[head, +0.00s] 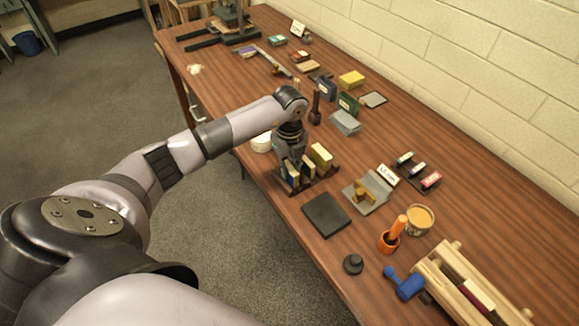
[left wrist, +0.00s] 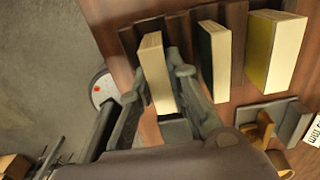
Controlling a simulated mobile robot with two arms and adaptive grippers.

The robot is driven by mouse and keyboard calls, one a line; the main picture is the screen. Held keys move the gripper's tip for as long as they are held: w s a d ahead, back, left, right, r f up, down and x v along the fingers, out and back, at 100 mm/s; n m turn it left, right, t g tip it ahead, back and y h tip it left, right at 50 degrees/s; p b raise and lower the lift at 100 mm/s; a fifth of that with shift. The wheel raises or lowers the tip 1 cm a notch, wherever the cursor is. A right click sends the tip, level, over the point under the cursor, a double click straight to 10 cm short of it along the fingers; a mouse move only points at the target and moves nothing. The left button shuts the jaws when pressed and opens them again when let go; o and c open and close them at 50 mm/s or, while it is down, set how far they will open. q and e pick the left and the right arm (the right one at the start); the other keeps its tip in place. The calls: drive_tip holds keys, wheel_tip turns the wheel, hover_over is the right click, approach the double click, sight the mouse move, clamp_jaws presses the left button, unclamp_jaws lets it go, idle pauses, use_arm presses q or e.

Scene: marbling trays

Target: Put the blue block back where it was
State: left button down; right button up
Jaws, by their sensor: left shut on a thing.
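The blue block (head: 292,179), with a cream edge, stands at the near left end of a dark slotted rack (head: 318,184) on the table. My left gripper (head: 287,163) reaches down over it. In the left wrist view my fingers (left wrist: 180,92) are on both sides of the leftmost cream-edged block (left wrist: 157,72), shut on it; its blue face is hardly visible there. It appears upright and in or just over the rack; I cannot tell if it touches the bottom. My right gripper is not in view.
A dark green block (left wrist: 215,60) and a yellow block (head: 321,155) stand in the same rack, close beside. A black flat pad (head: 326,214) lies in front. A white round container (head: 261,143) is behind my gripper.

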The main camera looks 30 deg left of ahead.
sight(290, 167)
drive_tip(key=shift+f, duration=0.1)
use_arm(q)
drive_tip(key=shift+f, duration=0.2)
drive_tip(key=c, duration=1.5)
unclamp_jaws()
drive_tip(key=shift+c, duration=0.2)
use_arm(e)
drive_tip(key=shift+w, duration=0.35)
use_arm(q)
drive_tip(key=shift+r, duration=0.1)
drive_tip(key=shift+r, duration=0.55)
wheel_tip(290, 167, up, 11)
drive_tip(key=b, duration=0.3)
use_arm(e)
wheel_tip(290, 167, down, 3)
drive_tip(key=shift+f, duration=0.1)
use_arm(q)
drive_tip(key=shift+r, duration=0.1)
